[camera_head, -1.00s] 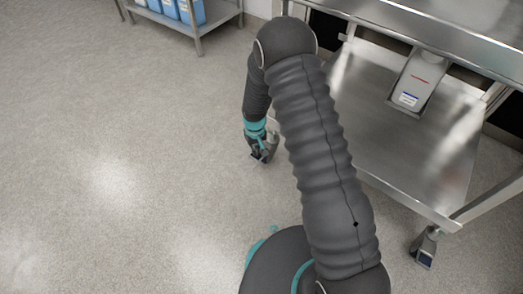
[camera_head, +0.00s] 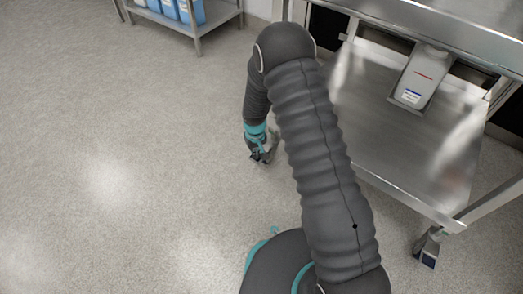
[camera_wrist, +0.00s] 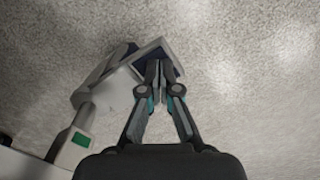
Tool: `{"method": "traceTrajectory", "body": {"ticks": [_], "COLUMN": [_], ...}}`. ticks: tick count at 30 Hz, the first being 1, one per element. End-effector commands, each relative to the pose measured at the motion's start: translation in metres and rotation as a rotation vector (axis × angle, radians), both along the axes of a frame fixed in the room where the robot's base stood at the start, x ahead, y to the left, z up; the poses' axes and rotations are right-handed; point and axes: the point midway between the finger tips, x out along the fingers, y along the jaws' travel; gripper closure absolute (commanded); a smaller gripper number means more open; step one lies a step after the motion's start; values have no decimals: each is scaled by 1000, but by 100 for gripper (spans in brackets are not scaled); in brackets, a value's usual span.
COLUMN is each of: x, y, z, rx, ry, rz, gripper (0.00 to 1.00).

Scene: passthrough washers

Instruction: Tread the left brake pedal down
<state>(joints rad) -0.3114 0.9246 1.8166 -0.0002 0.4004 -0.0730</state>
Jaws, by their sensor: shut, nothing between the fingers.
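In the wrist view, my gripper (camera_wrist: 157,72) is shut and empty, its fingertips at the dark blue brake pedal (camera_wrist: 126,52) of the left caster. The fingers cover part of the pedal; I cannot tell whether they press on it. The grey caster (camera_wrist: 110,88) stands on the floor, its leg with a green mark running to the lower left. In the head view, my gripper (camera_head: 262,155) is low by the floor at the cart's left side. There the left caster is mostly hidden behind my gripper and arm.
A rack with blue containers (camera_head: 190,10) is at the back. The floor to the left is clear.

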Motion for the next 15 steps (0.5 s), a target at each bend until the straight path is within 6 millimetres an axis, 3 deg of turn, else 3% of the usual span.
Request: {"method": "traceTrajectory", "body": {"ticks": [8, 15], "x": [0, 0], "y": [0, 0], "z": [-2, 18], "rx": [0, 0], "ry": [0, -1], "rz": [0, 0], "gripper": [100, 100]}}
